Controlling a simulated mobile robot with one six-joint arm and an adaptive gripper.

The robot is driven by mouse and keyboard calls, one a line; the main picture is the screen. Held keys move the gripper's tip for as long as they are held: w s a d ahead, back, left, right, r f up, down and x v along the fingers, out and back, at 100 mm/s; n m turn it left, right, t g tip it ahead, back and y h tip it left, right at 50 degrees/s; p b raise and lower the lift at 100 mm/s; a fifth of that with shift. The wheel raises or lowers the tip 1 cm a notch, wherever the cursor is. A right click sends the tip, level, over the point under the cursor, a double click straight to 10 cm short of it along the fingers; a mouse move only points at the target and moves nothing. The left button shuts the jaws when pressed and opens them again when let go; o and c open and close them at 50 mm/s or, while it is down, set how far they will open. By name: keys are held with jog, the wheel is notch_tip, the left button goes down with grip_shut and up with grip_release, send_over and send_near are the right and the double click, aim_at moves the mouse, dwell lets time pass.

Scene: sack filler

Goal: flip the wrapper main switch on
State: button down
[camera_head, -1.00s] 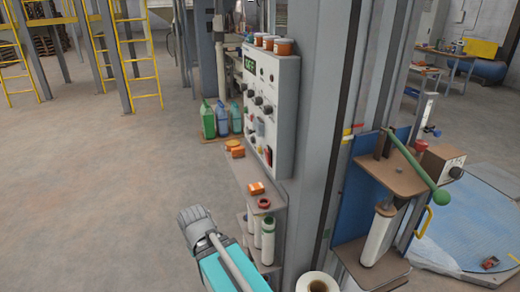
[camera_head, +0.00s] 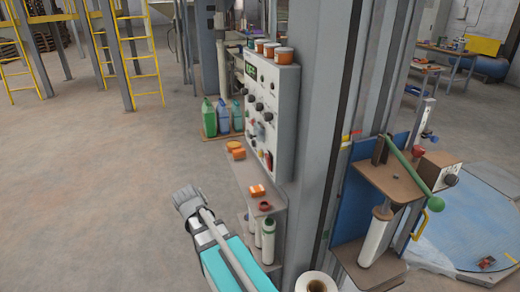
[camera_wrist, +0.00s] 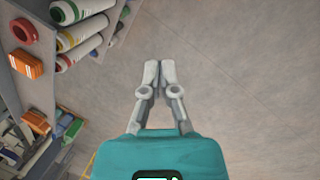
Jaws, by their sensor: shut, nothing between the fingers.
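The pale control panel (camera_head: 270,110) stands on the side of a grey column in the head view. It carries a green display, several dark knobs and a red-and-black switch (camera_head: 267,160) low on its face. A brown box (camera_head: 440,164) with a dark knob sits at the right, by the blue round platform. No readable label shows which control is the wrapper main switch, nor its position. My gripper (camera_wrist: 160,69) is shut and empty in the wrist view, over bare floor. The shelf goods lie to its left there, and it touches nothing visible.
Orange-brown jars (camera_head: 284,54) stand on the panel top. Floor at the left is open.

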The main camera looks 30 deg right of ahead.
jog(key=w+d+r+n+g+h+p, duration=0.1)
jog(key=w+d+r+n+h+p, duration=0.3)
jog(key=w+d+r, duration=0.3)
jog(key=w+d+r+n+g+h+p, duration=0.1)
jog(key=w+d+r+n+h+p, duration=0.2)
jog(key=w+d+r+n+p, duration=0.4)
notch_tip(320, 180, up, 6)
jog(key=shift+w+d+r+h+p, duration=0.3)
jog(key=shift+d+h, duration=0.1)
jog(key=shift+d, duration=0.65)
jog(key=shift+s+d+f, duration=0.1)
jog(key=shift+f, duration=0.1)
jog(key=b, duration=0.6)
send_near(267, 161)
notch_tip(267, 161, down, 4)
jog(key=d, duration=0.2)
jog(key=d+r+p, duration=0.1)
jog(key=d, duration=0.1)
jog(key=shift+s, duration=0.15)
jog(key=shift+s+d, duration=0.1)
jog(key=shift+d, duration=0.5)
